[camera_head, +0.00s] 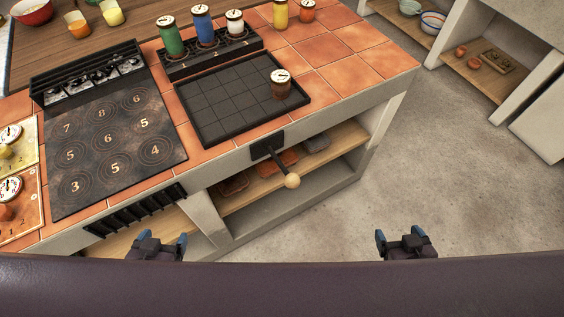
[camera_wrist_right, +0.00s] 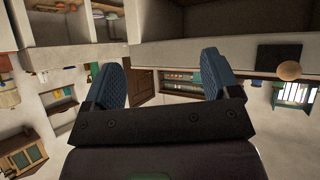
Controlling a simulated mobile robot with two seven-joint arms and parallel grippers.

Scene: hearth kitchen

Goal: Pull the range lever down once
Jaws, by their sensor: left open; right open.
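The range lever (camera_head: 280,167) is a dark rod with a pale round knob (camera_head: 292,181), sticking out from a black plate (camera_head: 267,142) on the counter's front edge. The knob also shows at the right of the right wrist view (camera_wrist_right: 289,71). My left gripper (camera_head: 163,240) is open and empty, below and left of the lever. My right gripper (camera_head: 406,238) is open and empty, below and right of the lever, apart from it. In the right wrist view its two blue fingers (camera_wrist_right: 166,85) stand wide apart with nothing between them.
On the tiled counter are a numbered cooktop (camera_head: 110,140), a black gridded tray (camera_head: 215,115) with a brown jar (camera_head: 281,84), and a rack of coloured jars (camera_head: 210,55). A shelf (camera_head: 245,193) with folded cloths lies under the lever. The floor (camera_head: 430,170) to the right is clear.

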